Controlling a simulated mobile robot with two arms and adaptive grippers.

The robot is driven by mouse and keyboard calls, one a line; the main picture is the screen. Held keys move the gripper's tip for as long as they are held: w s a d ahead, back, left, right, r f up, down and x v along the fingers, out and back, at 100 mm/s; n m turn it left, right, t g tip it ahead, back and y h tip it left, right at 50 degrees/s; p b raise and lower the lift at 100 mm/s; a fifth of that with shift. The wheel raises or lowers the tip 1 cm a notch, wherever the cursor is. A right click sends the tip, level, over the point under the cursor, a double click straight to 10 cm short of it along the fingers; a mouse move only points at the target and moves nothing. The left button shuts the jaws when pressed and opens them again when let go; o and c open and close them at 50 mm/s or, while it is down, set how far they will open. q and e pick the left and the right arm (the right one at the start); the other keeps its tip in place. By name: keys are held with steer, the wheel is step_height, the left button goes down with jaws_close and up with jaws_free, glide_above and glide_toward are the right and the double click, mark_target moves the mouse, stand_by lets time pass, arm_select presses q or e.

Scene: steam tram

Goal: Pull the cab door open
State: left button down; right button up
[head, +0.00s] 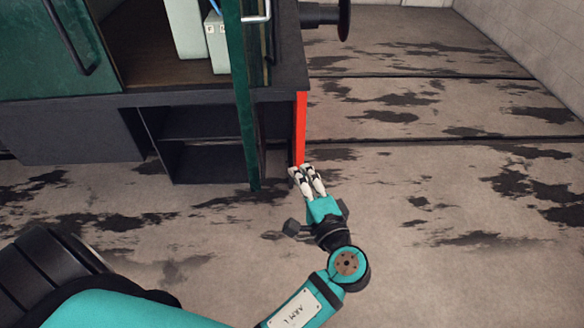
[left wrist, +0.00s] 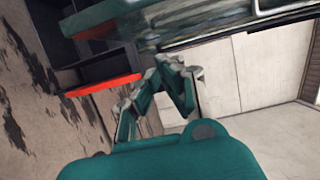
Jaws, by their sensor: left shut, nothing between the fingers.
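The cab door (head: 243,110) is a narrow dark green panel seen nearly edge-on in the head view. It stands out from the cab, and the cab's brown floor (head: 145,50) shows to its left. A bright metal handle (head: 266,12) is at the door's upper right. My left gripper (head: 303,168) is shut and empty, low and to the right of the door's lower end, apart from it. In the left wrist view the gripper fingers (left wrist: 168,72) are close together, with green panelling with a window above them. My right gripper is not in view.
A red upright strip (head: 301,128) on the tram's corner is just above my left fingertips; contact is unclear. A dark step recess (head: 210,140) lies below the cab floor. A black round buffer (head: 343,20) juts out at the top. Stained floor (head: 450,200) is free at right.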

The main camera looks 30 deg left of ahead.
arm_select(q)
steer(key=w+a+p, duration=0.1)
steer(key=w+a, duration=0.2)
steer(key=a, duration=0.6)
steer(key=shift+w+a+p, duration=0.15)
steer(key=shift+a+p, duration=0.15)
steer(key=shift+p, duration=0.1)
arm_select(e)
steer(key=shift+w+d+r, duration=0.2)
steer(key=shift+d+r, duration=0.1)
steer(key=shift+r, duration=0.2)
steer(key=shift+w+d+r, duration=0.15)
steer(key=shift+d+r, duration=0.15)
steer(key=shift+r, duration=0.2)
arm_select(q)
steer(key=shift+f, duration=0.1)
